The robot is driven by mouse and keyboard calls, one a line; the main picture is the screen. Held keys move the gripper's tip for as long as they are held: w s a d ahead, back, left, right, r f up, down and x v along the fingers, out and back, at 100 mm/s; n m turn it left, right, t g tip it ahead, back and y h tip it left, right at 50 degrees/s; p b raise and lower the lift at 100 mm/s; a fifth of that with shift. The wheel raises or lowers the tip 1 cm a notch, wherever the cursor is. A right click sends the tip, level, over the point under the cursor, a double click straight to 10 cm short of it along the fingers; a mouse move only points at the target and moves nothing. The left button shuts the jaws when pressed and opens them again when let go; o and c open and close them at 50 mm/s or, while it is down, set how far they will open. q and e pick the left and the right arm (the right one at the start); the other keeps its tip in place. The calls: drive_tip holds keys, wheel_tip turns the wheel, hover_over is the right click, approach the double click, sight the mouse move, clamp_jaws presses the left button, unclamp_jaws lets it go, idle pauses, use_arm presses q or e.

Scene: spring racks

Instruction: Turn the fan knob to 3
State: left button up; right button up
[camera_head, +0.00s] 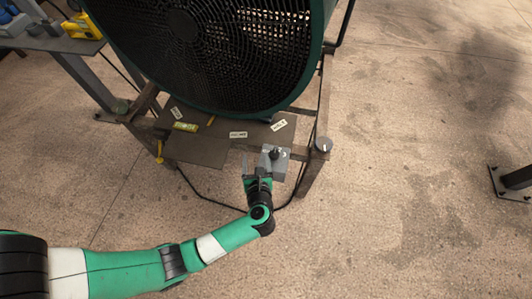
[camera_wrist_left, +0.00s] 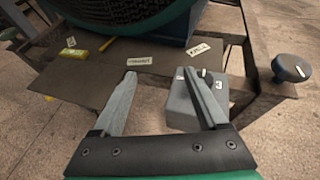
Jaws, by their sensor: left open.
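The large dark green fan (camera_head: 205,50) stands at the top of the head view. A small grey control box (camera_head: 280,172) with a dark knob (camera_head: 275,153) on top sits at the front of the fan's stand. In the left wrist view, the box (camera_wrist_left: 185,112) bears a white "3" label on its right side. My left gripper (camera_wrist_left: 159,75) is open, its right finger in front of the box and partly hiding its top. The knob's setting is unclear. My right gripper is not in view.
A round dark dial-like part (camera_head: 323,144) with a white mark stands at the stand's right corner. Labels lie on the stand's brown plate (camera_head: 195,150). A black cable loops on the floor below. Open floor lies to the right.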

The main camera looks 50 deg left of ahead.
use_arm(q)
drive_tip(key=m+t+h, duration=0.2)
approach(275, 155)
drive_tip(key=b+x, duration=0.5)
drive_tip(key=x, duration=0.5)
drive_tip(key=shift+a+f+b, duration=0.15)
drive_tip(key=shift+b, duration=0.2)
drive_tip(key=shift+w+a, duration=0.15)
drive_tip(key=shift+w, duration=0.05)
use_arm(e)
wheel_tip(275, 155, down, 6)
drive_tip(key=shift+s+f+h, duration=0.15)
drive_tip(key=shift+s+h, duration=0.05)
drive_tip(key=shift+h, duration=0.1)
use_arm(q)
drive_tip(key=shift+c, duration=0.2)
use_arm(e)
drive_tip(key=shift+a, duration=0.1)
use_arm(q)
clamp_jaws()
